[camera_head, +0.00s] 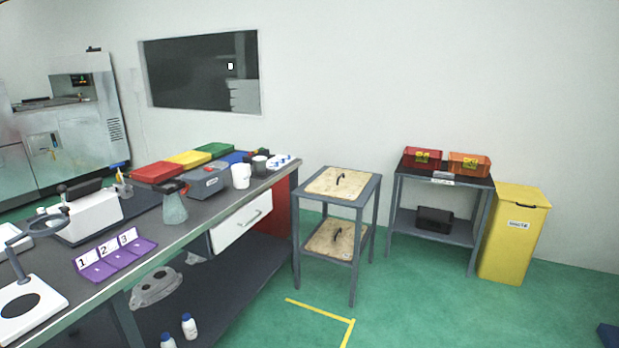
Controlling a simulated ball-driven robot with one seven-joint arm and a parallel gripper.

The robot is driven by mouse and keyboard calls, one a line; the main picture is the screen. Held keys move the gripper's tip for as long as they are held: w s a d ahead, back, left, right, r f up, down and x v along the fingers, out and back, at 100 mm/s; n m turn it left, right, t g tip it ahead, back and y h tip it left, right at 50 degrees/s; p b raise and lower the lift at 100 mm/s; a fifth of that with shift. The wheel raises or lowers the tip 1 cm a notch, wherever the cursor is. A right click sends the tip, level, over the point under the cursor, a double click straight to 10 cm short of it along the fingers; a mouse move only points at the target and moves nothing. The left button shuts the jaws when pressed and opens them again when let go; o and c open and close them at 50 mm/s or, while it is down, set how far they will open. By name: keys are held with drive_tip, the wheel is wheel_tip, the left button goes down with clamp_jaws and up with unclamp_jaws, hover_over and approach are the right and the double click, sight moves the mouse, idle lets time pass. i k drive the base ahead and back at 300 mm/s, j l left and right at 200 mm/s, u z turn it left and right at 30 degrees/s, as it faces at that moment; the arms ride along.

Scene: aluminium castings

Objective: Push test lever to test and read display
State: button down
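A white bench instrument (92,220) stands on the dark workbench (195,225) at the left. A dark, screen-like part (84,186) sits on its top, and I cannot read anything on it. A short dark knob (62,188) sticks up at its left end; I cannot tell whether this is the test lever or how it is set. A grey box-shaped unit (208,180) with a small red mark stands farther along the bench. No lever is labelled legibly at this distance. My gripper is not in view.
A purple holder (118,262) numbered 1, 2, 3 and a magnifier stand (30,305) occupy the near bench. A spray bottle (174,207) stands near its edge. A two-tier trolley (358,196), a shelf table (394,208) and a yellow bin (515,240) stand right.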

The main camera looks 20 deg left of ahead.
sight(61, 188)
drive_tip(key=i+u, duration=0.3)
drive_tip(key=i, duration=0.25)
drive_tip(key=i+u, duration=0.3)
drive_tip(key=i, duration=0.25)
drive_tip(key=i+l+u, duration=0.3)
drive_tip(key=i, duration=0.25)
drive_tip(key=i+j+u, duration=0.15)
drive_tip(key=i, duration=0.25)
drive_tip(key=i+j+u, duration=0.15)
drive_tip(key=i, duration=0.25)
drive_tip(key=i+j+u, duration=0.15)
drive_tip(key=i, duration=0.25)
drive_tip(key=j, duration=0.1)
